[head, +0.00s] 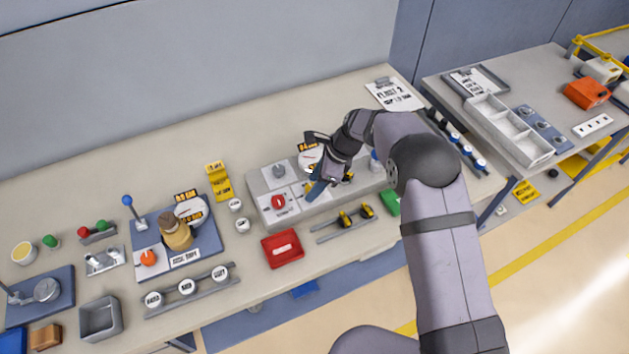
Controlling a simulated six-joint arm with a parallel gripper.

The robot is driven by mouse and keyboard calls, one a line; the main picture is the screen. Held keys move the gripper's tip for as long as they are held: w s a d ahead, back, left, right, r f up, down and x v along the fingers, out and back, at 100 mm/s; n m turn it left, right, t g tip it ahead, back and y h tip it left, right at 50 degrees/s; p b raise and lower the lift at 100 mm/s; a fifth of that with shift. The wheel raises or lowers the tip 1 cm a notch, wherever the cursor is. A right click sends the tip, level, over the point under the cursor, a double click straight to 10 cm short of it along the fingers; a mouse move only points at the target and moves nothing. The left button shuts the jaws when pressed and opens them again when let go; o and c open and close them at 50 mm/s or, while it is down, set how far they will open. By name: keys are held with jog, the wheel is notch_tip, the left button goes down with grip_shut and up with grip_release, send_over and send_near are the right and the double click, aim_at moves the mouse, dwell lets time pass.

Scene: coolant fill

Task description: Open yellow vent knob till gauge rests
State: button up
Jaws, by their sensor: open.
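A grey panel box (265,182) stands near the middle of the bench. A white round gauge (309,160) with a black-and-orange label sits at its back, partly covered by my gripper; I cannot read its needle. My gripper (319,164) is open over the right half of the box, with one finger beside the gauge and the other low over the front. A small yellow patch shows beside the fingers and may be the yellow vent knob; most of it is hidden. I cannot tell whether the gripper touches it.
A red knob (279,202) and a grey knob (279,171) are on the box's left part. A red box (283,248) and a rack with yellow-and-black pieces (346,223) lie in front. A blue panel with a brass-coloured vessel (176,233) stands left. The bench behind is mostly clear.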

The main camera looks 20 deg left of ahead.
jog(key=shift+f, duration=0.1)
jog(key=c, duration=1)
jog(key=shift+c, duration=0.2)
jog(key=shift+n, duration=0.3)
jog(key=n+b, duration=0.1)
jog(key=n+g+b, duration=0.1)
jog(key=n, duration=0.1)
jog(key=shift+w+a+f+h, duration=0.1)
jog(key=shift+w+h, duration=0.1)
jog(key=shift+h, duration=0.2)
jog(key=shift+w+n+g+h+b, duration=0.1)
jog(key=shift+n+g+h+b, duration=0.25)
jog(key=shift+n, duration=0.65)
jog(key=shift+n+g+h+b, duration=0.2)
jog(key=shift+n+g, duration=0.25)
jog(key=shift+n, duration=0.55)
jog(key=o, duration=1)
